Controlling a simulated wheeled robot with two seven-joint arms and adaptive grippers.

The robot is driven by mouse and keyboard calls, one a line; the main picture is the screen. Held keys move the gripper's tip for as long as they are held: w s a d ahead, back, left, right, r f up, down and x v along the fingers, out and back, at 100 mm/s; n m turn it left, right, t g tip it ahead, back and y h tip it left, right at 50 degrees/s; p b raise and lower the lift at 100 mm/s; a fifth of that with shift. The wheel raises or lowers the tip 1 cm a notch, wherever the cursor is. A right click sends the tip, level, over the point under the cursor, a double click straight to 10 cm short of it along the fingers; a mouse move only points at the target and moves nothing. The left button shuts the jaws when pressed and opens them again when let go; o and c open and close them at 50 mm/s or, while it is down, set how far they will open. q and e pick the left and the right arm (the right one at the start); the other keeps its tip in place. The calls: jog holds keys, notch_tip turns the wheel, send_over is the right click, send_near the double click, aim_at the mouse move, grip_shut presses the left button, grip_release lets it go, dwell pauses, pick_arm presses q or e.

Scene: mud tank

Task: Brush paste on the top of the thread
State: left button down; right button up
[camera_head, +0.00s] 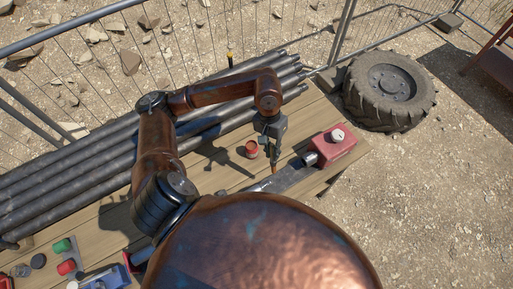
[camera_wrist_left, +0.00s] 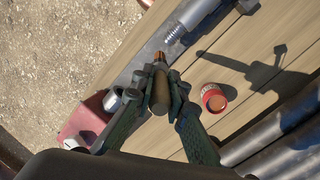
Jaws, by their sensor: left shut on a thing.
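My left gripper (camera_head: 273,155) is shut on a brush (camera_wrist_left: 160,88), which points away from the fingers in the left wrist view. The brush's orange-brown tip (camera_wrist_left: 160,58) is near the thread (camera_wrist_left: 173,34), at the end of a grey metal rod (camera_wrist_left: 198,13). Whether tip and thread touch, I cannot tell. The red paste can (camera_head: 251,149) stands upright on the planks beside the gripper; it also shows in the left wrist view (camera_wrist_left: 214,98). My right gripper is out of view.
A red block-like fixture (camera_head: 335,146) sits at the grey metal strip's (camera_head: 290,178) far end. Dark pipes (camera_head: 100,155) lie along the table's fence side. A tyre (camera_head: 390,90) lies beyond the table. Coloured small items (camera_head: 67,266) are at lower left.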

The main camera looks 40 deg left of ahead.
pick_arm(q)
jog(key=s+a+r+n+h+p, duration=0.1)
jog(key=s+a+r+p, duration=0.1)
jog(key=s+p, duration=0.1)
jog(key=shift+g, duration=0.3)
jog(key=shift+s+a+f, duration=0.1)
jog(key=shift+s+f, duration=0.05)
jog(key=shift+f, duration=1.25)
jog(key=shift+s+a+f, duration=0.1)
jog(key=shift+f, duration=1.25)
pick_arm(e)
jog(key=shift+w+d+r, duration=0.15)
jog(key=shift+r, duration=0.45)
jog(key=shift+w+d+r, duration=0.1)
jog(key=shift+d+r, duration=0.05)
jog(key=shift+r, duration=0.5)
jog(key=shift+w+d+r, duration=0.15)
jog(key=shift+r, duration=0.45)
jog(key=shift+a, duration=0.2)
pick_arm(q)
jog(key=shift+f+b, duration=0.55)
jog(key=shift+b, duration=0.4)
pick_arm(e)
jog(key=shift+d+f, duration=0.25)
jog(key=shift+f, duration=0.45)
pick_arm(q)
jog(key=shift+f+b, duration=0.4)
jog(key=shift+b, duration=0.15)
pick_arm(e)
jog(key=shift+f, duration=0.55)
